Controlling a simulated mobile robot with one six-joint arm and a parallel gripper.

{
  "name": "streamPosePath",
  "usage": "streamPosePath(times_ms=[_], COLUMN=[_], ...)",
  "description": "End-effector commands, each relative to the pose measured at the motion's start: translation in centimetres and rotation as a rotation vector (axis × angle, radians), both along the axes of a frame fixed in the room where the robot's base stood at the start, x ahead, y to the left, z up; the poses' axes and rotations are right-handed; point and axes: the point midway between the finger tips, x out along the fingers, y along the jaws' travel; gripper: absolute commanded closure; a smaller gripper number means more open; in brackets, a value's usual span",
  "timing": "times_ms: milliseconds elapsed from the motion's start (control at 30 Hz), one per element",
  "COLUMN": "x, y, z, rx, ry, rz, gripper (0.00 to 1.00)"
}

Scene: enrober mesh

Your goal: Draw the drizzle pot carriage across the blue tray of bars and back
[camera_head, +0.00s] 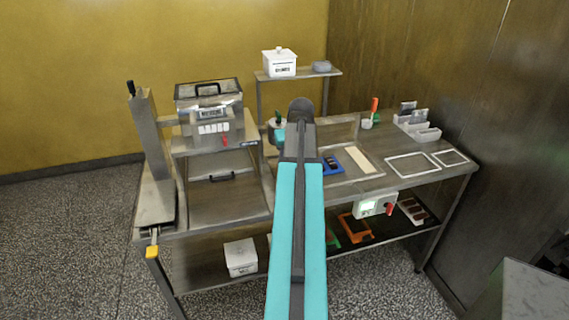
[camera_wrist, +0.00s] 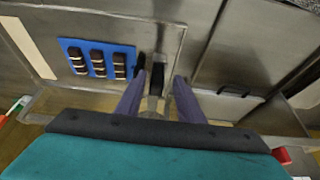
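The blue tray (camera_wrist: 66,44) holds several dark bars with pale bands and lies flat on the steel bench. It also shows in the head view (camera_head: 326,172), partly behind my arm. In the wrist view my gripper (camera_wrist: 158,78) points down at the bench beside the tray. Its two purple fingers are apart, with a dark upright piece (camera_wrist: 156,88) between them. I cannot tell whether this piece is part of the drizzle pot carriage or whether the fingers touch it. In the head view my teal arm hides the gripper and much of the area around it.
The enrober machine (camera_head: 210,120) stands left of my arm. A shelf (camera_head: 300,74) holds a lidded white box (camera_head: 279,64). A grey bin rack (camera_head: 418,128) and two white frames (camera_head: 412,166) sit on the right bench. A white box (camera_head: 240,257) is on the lower shelf.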

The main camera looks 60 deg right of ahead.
Motion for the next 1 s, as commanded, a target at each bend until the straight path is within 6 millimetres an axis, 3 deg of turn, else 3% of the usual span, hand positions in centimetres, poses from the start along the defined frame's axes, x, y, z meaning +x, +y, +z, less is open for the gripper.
streamPosePath(times_ms=[367,1000], x=[-0.4,-2.3], y=[0.2,1.6], z=[0.8,6.7], rx=[-0.001,-0.001], ry=[0.001,0.000], rz=[-0.002,-0.003], gripper=[0.66,0.66])
